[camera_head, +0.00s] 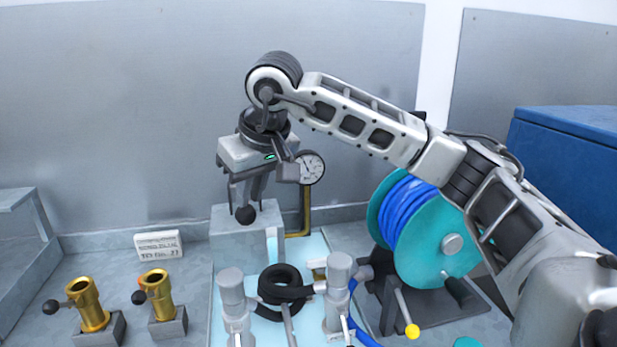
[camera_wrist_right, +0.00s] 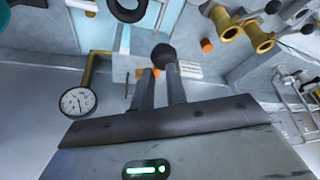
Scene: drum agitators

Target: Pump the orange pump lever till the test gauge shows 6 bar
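My right gripper (camera_head: 245,206) points down over a grey block (camera_head: 228,243). A black ball knob (camera_head: 246,215) is at its fingertips. In the right wrist view the two fingers (camera_wrist_right: 160,72) stand a narrow gap apart, with the knob (camera_wrist_right: 163,56) at their tips. I cannot tell whether they press on it. A round white gauge (camera_head: 312,167) stands beside the gripper on a brass pipe (camera_head: 304,215), and shows in the wrist view (camera_wrist_right: 77,101). Its figures are too small to read. My left gripper is not in view.
Two brass fittings with black knobs, one (camera_head: 89,305) and another (camera_head: 159,294), stand at left, near a white label (camera_head: 158,245). Grey posts (camera_head: 233,298) and a black ring (camera_head: 282,285) stand in front. A teal reel with blue hose (camera_head: 410,222) is under my right arm.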

